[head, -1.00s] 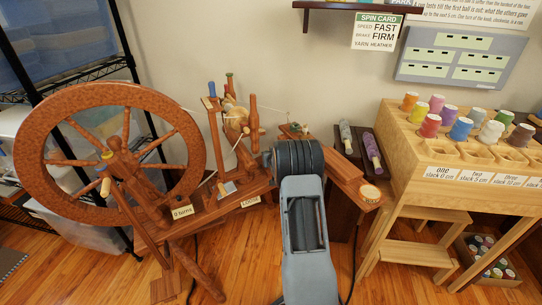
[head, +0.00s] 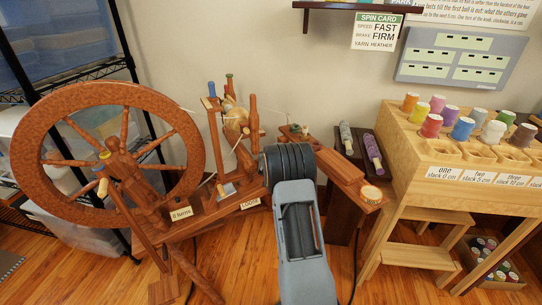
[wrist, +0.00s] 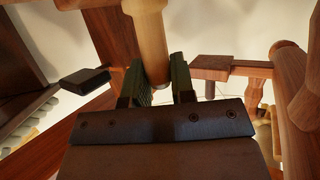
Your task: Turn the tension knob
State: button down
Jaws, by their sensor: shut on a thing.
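The spinning wheel (head: 32,110) stands at the left in the head view, with a slanted wooden bed that carries two small labels. One label reads LOOSE (head: 250,203); the other, a turns label (head: 180,213), seems to read 0 turns. In the wrist view my gripper (wrist: 160,78) is shut on a pale, turned wooden handle, which I take to be the tension knob (wrist: 150,35). It comes down from the top edge between the two dark fingers. In the head view my arm hides the gripper and the knob.
A wooden rack (head: 445,125) with several coloured spools stands at the right, beside a stool (head: 417,256). A dark wire shelf (head: 90,72) with bins stands at the left. Bare wooden floor shows in front.

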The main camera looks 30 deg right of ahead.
jog(key=shift+r, duration=0.1)
dwell(0.3)
jog(key=c, duration=1)
grip_release()
